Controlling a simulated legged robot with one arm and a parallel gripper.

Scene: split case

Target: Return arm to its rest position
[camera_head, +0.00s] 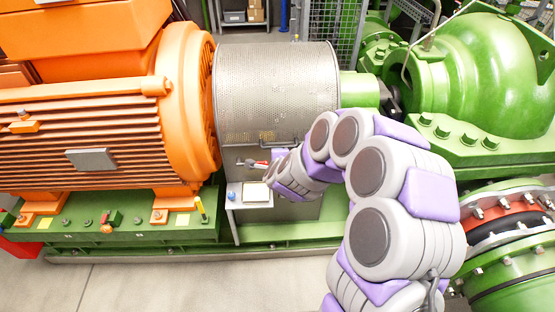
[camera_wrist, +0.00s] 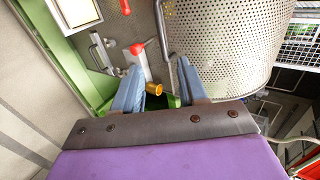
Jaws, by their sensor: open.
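My arm (camera_head: 385,195) stretches from the lower right toward the perforated grey guard cylinder between the orange motor and the green pump. My gripper (camera_wrist: 158,64) is open in the wrist view, its two blue-grey fingers apart. In the head view its fingers are too small and covered to make out. A red ball knob (camera_wrist: 137,48) on a metal lever shows just beyond the fingertips. A small yellow cylindrical part (camera_wrist: 154,88) shows between the fingers, and I cannot tell its depth. Nothing is visibly gripped.
The perforated guard (camera_head: 277,95) is close to the gripper; its handle (camera_wrist: 164,28) shows near the right finger. The orange motor (camera_head: 100,135) is at left, the green pump (camera_head: 480,75) at right. A small panel (camera_head: 256,192) stands below the guard. Bare floor (camera_head: 190,285) lies in front.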

